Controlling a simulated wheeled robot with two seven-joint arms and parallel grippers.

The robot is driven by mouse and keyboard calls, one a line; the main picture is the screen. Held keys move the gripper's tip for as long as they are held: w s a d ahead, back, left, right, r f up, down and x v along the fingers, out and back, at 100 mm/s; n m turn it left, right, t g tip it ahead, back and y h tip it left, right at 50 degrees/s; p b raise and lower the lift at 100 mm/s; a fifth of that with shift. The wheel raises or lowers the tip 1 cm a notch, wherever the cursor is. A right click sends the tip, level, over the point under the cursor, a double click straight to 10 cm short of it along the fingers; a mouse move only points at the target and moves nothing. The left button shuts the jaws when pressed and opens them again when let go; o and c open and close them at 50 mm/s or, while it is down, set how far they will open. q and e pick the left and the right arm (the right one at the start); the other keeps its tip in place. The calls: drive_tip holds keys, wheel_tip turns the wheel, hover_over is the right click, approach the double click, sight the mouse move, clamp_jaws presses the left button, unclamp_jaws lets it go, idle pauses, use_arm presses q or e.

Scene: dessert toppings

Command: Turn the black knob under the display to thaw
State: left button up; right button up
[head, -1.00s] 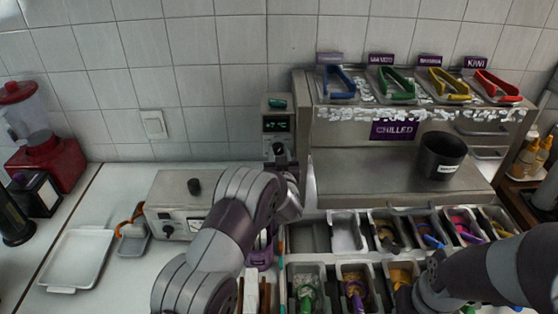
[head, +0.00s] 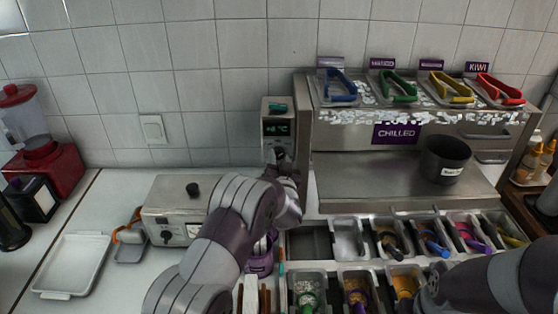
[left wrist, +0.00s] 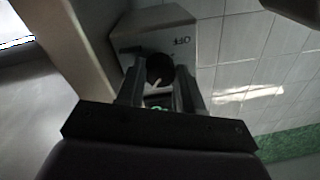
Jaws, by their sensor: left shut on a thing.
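The control box (head: 276,110) with a small lit display (head: 277,128) stands against the tiled wall, left of the chilled unit. The black knob (left wrist: 160,68) is on the box's face below the display, with a light pointer mark on it. An "OFF" label shows upside down beside it in the left wrist view. My left gripper (left wrist: 159,76) has its two fingers on either side of the knob and is shut on it. In the head view my left gripper (head: 282,158) covers most of the knob. My right arm shows at the lower right; its gripper is not visible.
A steel appliance (head: 175,210) with its own black knobs stands left of my left arm. Topping bins (head: 347,236) fill the front right. A black cup (head: 445,158) stands on the steel shelf. A white tray (head: 72,262) lies at the left.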

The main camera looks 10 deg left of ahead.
use_arm(q)
drive_tip(key=o, duration=0.8)
drive_tip(key=shift+c, duration=0.2)
drive_tip(key=b+v, duration=0.3)
drive_tip(key=v, duration=0.9)
drive_tip(key=shift+s+d, duration=0.15)
drive_tip(key=shift+s, duration=0.2)
drive_tip(key=shift+o, duration=0.3)
